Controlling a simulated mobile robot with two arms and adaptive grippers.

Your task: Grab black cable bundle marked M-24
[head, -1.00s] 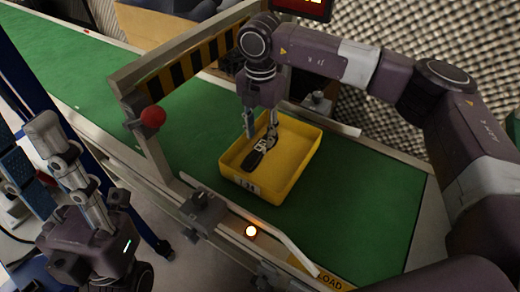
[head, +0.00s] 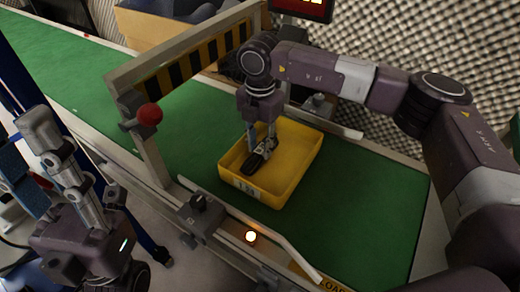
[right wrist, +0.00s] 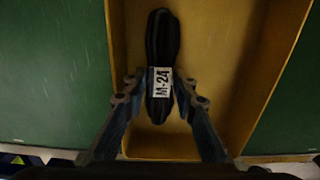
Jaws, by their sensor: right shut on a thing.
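The black cable bundle (right wrist: 161,42) with a white M-24 label (right wrist: 162,82) lies lengthwise in the yellow bin (right wrist: 228,70) in the right wrist view. In the head view the bundle (head: 254,162) lies in the left part of the yellow bin (head: 290,180). My right gripper (head: 261,143) reaches down into the bin from above. In the right wrist view its two fingers (right wrist: 160,100) are at either side of the bundle by the label, shut on it.
The bin stands on a green conveyor belt (head: 365,215) with raised side rails. A striped gate frame (head: 195,62) with a red knob (head: 150,115) stands left of the bin. A foam wall rises behind.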

